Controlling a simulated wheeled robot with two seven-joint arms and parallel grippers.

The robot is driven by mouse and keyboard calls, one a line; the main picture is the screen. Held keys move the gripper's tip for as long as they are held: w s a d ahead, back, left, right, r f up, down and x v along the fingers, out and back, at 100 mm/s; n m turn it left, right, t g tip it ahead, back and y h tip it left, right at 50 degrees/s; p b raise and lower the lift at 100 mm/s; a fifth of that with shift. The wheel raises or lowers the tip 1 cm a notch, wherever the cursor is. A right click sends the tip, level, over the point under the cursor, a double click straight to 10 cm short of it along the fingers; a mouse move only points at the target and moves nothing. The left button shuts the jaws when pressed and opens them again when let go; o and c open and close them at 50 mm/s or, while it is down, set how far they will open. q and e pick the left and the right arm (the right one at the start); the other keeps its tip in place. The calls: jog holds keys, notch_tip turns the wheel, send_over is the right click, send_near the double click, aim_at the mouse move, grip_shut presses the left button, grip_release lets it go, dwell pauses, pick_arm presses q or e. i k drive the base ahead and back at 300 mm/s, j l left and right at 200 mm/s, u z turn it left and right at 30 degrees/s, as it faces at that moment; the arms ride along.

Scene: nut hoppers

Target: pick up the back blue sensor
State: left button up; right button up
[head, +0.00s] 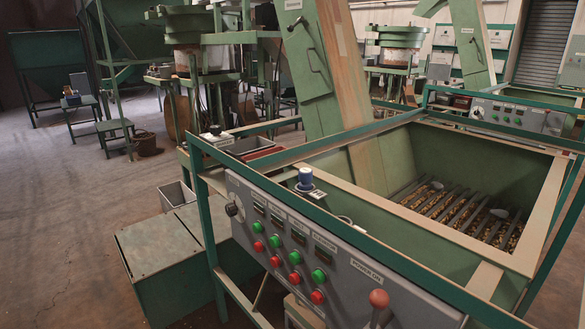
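A blue sensor (305,176), a short upright cylinder with a pale lower part, stands on the green ledge of the hopper, just behind the control panel. A small white label (317,194) lies beside its base. Nearer, a pale rounded piece (345,219) shows only partly above the panel's edge, and I cannot tell what it is. Neither of my grippers is in view.
A green hopper (470,160) with a slatted grate over nuts fills the right. A grey control panel (300,255) with buttons and a red-knobbed lever (379,299) faces front. Green frame rails run around the hopper. A dark tray (250,146) stands behind; open floor lies left.

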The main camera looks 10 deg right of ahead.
aim_at(305, 174)
jog(key=i+j+z, duration=0.15)
jog(key=i, duration=0.25)
jog(key=i+j+z, duration=0.1)
jog(key=i+j, duration=0.25)
jog(key=i, duration=0.05)
